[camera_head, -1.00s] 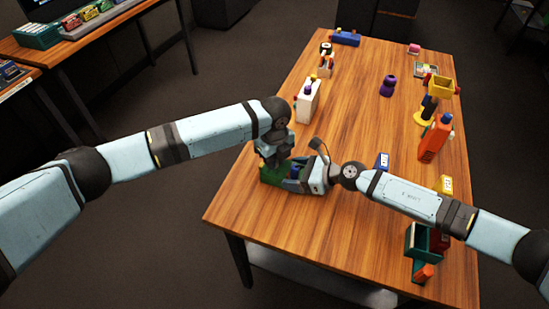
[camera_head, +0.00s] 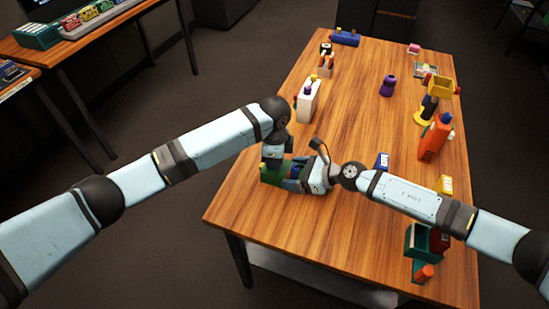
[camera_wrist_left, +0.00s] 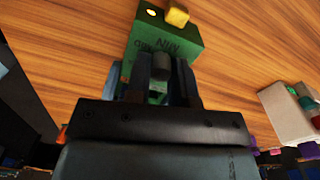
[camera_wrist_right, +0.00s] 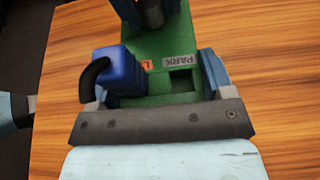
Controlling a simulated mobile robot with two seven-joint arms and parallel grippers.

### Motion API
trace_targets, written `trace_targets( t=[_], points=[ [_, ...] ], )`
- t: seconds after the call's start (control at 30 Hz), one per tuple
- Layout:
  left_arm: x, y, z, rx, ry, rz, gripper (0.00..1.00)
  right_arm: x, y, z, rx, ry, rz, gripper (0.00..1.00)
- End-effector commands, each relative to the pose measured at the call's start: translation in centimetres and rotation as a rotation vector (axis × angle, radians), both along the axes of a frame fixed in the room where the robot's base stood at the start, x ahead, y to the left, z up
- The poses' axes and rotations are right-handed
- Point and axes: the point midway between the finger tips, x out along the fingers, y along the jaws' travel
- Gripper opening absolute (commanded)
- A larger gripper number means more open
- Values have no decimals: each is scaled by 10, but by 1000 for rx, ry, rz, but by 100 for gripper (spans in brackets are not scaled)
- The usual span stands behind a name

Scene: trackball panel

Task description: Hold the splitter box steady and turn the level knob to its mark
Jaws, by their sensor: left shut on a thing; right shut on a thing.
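The green splitter box (camera_head: 270,174) lies near the table's front left edge. It also shows in the left wrist view (camera_wrist_left: 180,40) and right wrist view (camera_wrist_right: 182,45), where a PARK label and dark slot show. My right gripper (camera_head: 298,178) is shut across the box; its fingers (camera_wrist_right: 155,85) flank the sides. A blue block with a black curved cable (camera_wrist_right: 120,70) sits beside the slot and partly hides one finger. My left gripper (camera_wrist_left: 160,75) points down and is shut on a dark grey knob (camera_wrist_left: 159,67) on the box. The knob's mark is hidden.
A white box (camera_head: 308,100) stands behind my left gripper. The table's front left (camera_head: 260,215) is bare.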

Motion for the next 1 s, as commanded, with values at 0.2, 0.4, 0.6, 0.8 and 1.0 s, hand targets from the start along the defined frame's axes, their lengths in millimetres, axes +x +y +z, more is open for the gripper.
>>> trace_targets(
  t=[0.2, 0.4, 0.6, 0.8, 1.0],
  points=[
    [0, -1, 1, -3, -1, 42, 0, 0, 0, -1, -1, 1, 0, 47],
    [0, -1, 1, -3, -1, 51, 0, 0, 0, -1, -1, 1, 0, 47],
    [0, -1, 1, -3, -1, 50, 0, 0, 0, -1, -1, 1, 0, 47],
    [0, -1, 1, -2, -1, 50, 48, 0, 0, -1, -1, 1, 0, 47],
    [0, -1, 1, -1, -1, 50, 48, 0, 0, -1, -1, 2, 1, 47]
  ],
)
